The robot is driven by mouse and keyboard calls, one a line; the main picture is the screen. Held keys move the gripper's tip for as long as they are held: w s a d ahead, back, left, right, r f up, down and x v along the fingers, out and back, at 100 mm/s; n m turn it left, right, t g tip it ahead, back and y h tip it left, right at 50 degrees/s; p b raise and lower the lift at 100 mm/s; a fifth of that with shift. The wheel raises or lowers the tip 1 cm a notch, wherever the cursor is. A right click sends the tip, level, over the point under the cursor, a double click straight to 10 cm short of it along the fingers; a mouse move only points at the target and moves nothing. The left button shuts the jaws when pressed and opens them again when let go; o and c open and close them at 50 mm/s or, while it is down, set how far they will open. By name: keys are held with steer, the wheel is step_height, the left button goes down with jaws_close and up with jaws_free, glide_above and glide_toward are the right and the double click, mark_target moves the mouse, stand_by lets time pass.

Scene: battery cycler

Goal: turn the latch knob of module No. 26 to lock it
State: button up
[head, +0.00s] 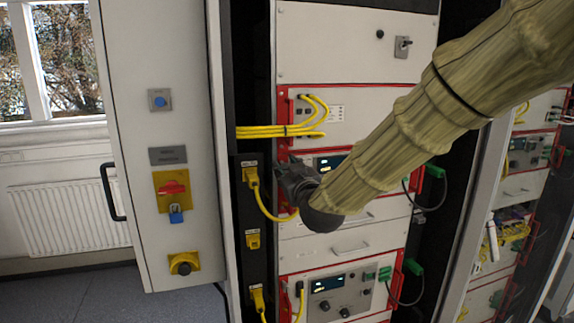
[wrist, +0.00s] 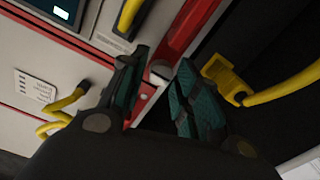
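My gripper (head: 290,177) is at the left edge of a rack module with a small lit display (head: 331,162), partly hidden by my gripper and arm. In the wrist view, my gripper (wrist: 162,62) has its two dark green fingers apart. A small rounded grey knob (wrist: 161,70) shows between them, by the red frame (wrist: 190,38). It looks like a latch knob. I cannot tell whether either finger touches it. No module number is readable, and the knob is hidden in the head view.
Yellow cables (head: 280,131) cross the module above, and a yellow plug (head: 251,175) with a drooping cable sits just left of my gripper. In the wrist view a yellow connector (wrist: 226,78) is close to the right finger. A cabinet door (head: 205,120) stands open at left.

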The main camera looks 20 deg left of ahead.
steer(key=shift+w+a, duration=0.1)
steer(key=shift+w, duration=0.1)
steer(key=shift+c, duration=0.4)
jaws_close()
steer(key=shift+f+b, duration=0.1)
steer(key=shift+b, duration=0.3)
steer(key=m+b, duration=0.2)
steer(key=b, duration=0.1)
steer(key=shift+f+m, duration=0.15)
steer(key=shift+m, duration=0.25)
steer(key=shift+r+m+b, duration=0.2)
steer(key=shift+m+b, duration=1.25)
steer(key=shift+m, duration=0.05)
